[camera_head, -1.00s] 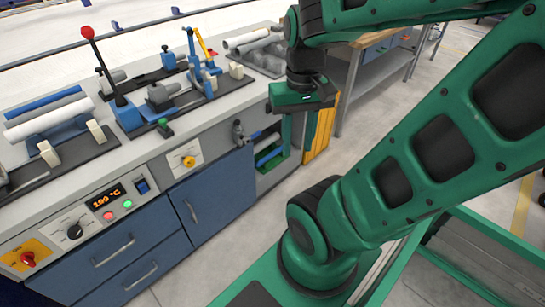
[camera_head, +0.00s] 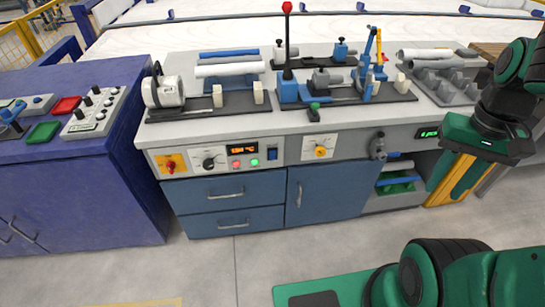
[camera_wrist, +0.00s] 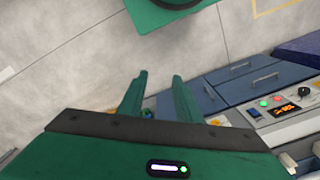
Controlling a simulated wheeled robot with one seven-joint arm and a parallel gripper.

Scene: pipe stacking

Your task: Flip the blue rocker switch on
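The blue rocker switch (camera_head: 272,153) is a small blue block on the grey front panel of the workbench, right of the lit orange display (camera_head: 242,149). Which way it is tipped is too small to tell. My gripper (camera_head: 446,190) hangs at the right end of the bench, well to the right of the switch and touching nothing I can see. In the wrist view, its two green fingers (camera_wrist: 159,76) stand apart with nothing between them.
A yellow knob (camera_head: 320,151), a black dial (camera_head: 210,161), a red knob (camera_head: 171,165) and red and green buttons share the panel. The floor before the blue drawers (camera_head: 225,190) is clear.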

